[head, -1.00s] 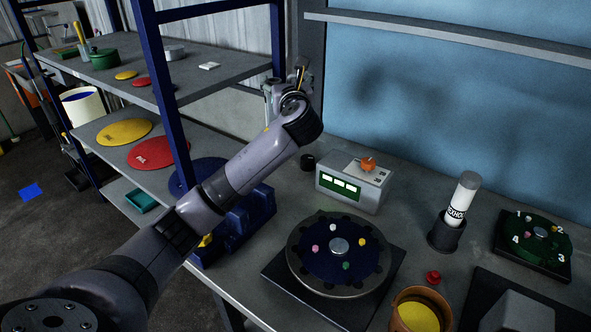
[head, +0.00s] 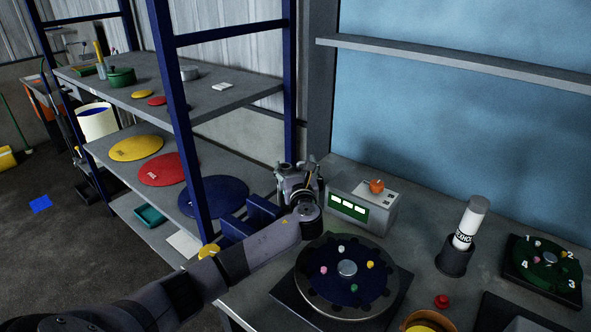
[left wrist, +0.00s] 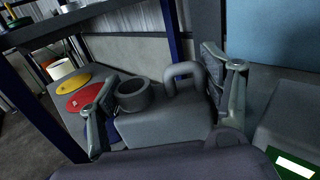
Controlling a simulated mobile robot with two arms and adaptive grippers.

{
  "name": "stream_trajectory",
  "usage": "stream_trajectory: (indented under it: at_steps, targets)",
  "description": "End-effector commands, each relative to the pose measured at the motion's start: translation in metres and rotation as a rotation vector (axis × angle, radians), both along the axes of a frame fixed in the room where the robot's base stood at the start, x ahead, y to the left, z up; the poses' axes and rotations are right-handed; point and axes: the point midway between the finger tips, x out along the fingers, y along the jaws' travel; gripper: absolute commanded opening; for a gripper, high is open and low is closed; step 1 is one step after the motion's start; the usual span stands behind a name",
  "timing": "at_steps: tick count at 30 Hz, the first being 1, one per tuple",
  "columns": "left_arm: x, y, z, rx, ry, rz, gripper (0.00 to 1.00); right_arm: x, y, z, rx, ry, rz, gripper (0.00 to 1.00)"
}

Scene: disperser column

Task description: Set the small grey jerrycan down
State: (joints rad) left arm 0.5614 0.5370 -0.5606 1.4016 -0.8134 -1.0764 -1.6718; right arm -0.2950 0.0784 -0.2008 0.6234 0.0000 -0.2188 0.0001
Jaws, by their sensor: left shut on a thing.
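The small grey jerrycan (left wrist: 165,128) fills the middle of the left wrist view, with its round open neck (left wrist: 134,94) and its loop handle (left wrist: 184,74) facing the camera. My left gripper (left wrist: 163,98) is shut on it, one finger on each side of the body. In the head view my left gripper (head: 299,180) is over the back of the bench, left of the grey device with the orange knob. The jerrycan is not clearly visible there, hidden by the gripper. Whether its underside touches the bench cannot be seen. My right gripper is not in view.
The grey device (head: 362,204) stands close right of the gripper. A blue holder (head: 249,217) and a shelf post (head: 187,130) are to its left. The round disperser plate (head: 347,275) is in front. A white tube (head: 469,222) stands further right.

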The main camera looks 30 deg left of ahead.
Motion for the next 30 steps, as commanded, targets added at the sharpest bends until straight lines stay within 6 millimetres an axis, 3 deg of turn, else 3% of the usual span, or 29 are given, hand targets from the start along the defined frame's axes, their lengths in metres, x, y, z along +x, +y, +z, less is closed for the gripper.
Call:
stream_trajectory:
  at_steps: [5,14,15,23,30]
  targets:
    - [0.0,-0.0001,-0.0093,0.0,-0.001,0.0,0.22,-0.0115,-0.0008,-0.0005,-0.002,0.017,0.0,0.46]
    - [0.0001,-0.0001,-0.0127,0.0,-0.001,0.0,0.22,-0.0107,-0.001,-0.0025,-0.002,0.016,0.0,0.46]
    - [0.0001,-0.0001,-0.0116,0.0,-0.001,0.0,0.75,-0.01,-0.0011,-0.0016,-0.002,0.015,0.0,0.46]
    - [0.0,-0.0002,-0.0116,-0.001,-0.001,0.0,0.92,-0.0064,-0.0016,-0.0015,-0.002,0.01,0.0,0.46]
    - [0.0001,-0.0001,-0.0115,-0.001,-0.001,0.0,0.92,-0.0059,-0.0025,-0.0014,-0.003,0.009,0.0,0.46]
